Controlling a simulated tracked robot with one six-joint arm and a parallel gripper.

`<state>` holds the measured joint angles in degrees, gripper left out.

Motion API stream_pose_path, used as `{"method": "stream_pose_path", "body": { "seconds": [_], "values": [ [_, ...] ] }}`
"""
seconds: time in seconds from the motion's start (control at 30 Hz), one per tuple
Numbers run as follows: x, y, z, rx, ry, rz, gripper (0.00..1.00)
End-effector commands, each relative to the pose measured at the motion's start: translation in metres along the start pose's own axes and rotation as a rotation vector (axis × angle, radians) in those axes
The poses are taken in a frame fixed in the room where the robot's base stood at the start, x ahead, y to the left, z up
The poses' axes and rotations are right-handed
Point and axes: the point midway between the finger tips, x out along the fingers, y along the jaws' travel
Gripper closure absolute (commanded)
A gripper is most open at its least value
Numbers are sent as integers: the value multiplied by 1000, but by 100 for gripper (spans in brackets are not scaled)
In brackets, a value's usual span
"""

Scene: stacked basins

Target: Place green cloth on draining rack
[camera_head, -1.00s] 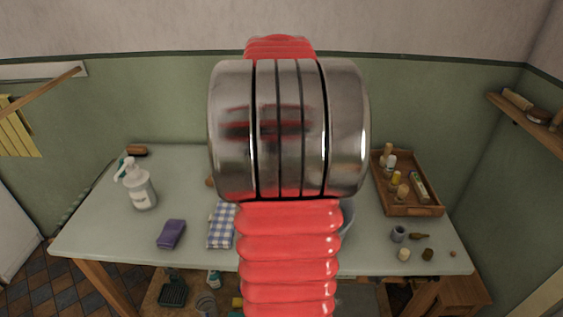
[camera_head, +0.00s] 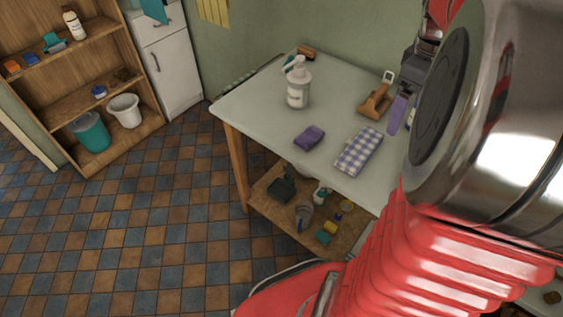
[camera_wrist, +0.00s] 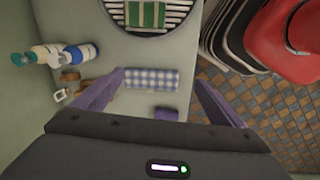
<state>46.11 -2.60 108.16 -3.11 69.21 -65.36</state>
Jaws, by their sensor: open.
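A green cloth with pale stripes (camera_wrist: 150,13) lies on a round, dark-rimmed draining rack (camera_wrist: 176,29) with pale slats, at the top of the wrist view. The top of both is cut off there. Neither shows in the head view, where my arm covers the right side. My gripper (camera_wrist: 160,78) has its purple fingers spread wide, with nothing held between them. It is apart from the cloth. In the head view my gripper (camera_head: 400,118) is partly hidden behind my arm, over the table.
A blue checked cloth (camera_head: 360,151), purple sponge (camera_head: 309,138), wooden tool (camera_head: 375,102) and pump bottle (camera_head: 298,88) stand or lie on the table (camera_head: 250,112). A wooden shelf (camera_head: 95,98) stands at the left. The tiled floor (camera_head: 150,230) between is clear.

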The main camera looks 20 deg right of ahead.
Motion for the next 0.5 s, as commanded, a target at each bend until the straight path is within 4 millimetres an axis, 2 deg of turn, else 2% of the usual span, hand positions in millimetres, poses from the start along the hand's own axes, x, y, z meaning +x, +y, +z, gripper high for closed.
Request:
{"method": "stream_pose_path", "body": {
  "seconds": [0.03,0.2,0.5],
  "values": [
    [-4,-12,-11,5,12,13,8],
    [-14,-50,-39,49,56,50,8],
    [-26,-120,-75,128,151,91,8]
  ]
}}
